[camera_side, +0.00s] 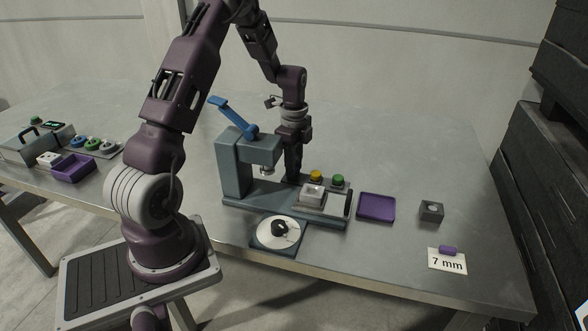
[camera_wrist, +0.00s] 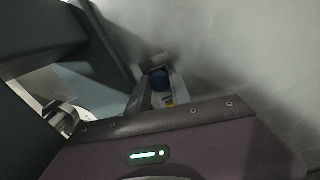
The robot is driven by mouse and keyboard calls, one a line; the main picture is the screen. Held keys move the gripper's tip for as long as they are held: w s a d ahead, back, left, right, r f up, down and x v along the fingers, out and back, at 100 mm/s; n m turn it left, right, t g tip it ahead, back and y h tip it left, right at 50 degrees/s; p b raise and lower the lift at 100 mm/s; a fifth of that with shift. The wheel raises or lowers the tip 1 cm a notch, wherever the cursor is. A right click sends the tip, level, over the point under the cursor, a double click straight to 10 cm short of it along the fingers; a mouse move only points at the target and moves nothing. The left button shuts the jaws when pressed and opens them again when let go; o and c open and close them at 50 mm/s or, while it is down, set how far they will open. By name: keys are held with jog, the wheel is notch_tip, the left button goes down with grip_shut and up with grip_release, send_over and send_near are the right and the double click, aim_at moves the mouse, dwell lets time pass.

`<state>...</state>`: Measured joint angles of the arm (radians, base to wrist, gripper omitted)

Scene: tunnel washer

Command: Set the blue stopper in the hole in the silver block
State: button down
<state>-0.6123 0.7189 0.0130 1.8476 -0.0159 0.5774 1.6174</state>
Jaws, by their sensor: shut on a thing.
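My gripper (camera_side: 292,178) points down behind the press, at the left end of a row with a yellow stopper (camera_side: 316,175) and a green stopper (camera_side: 338,180). In the wrist view a blue stopper (camera_wrist: 159,80) shows between the fingertips, and my gripper is shut on it. In the side view the blue stopper is hidden, and I cannot tell whether it is clear of its rack. A pale silver block (camera_side: 312,194) with a hole in its top sits on the press base, right of and nearer than my gripper.
The grey press (camera_side: 234,165) with its blue lever (camera_side: 232,112) stands close left of my gripper. A round dial (camera_side: 278,232) is in front. To the right lie a purple tray (camera_side: 376,207), a dark grey block (camera_side: 431,211) and a "7 mm" card (camera_side: 447,263). The back table is clear.

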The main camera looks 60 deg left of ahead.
notch_tip(320, 180, up, 9)
jog(key=s+d+r, duration=0.2)
jog(key=d, duration=1.1)
jog(key=shift+a+f, duration=0.15)
jog(key=shift+f, duration=0.85)
jog(key=shift+a+f, duration=0.15)
jog(key=shift+f, duration=0.85)
jog(key=shift+f, duration=0.15)
jog(key=shift+f, duration=0.45)
jog(key=shift+f, duration=0.15)
jog(key=shift+f, duration=0.2)
jog(key=shift+f, duration=0.15)
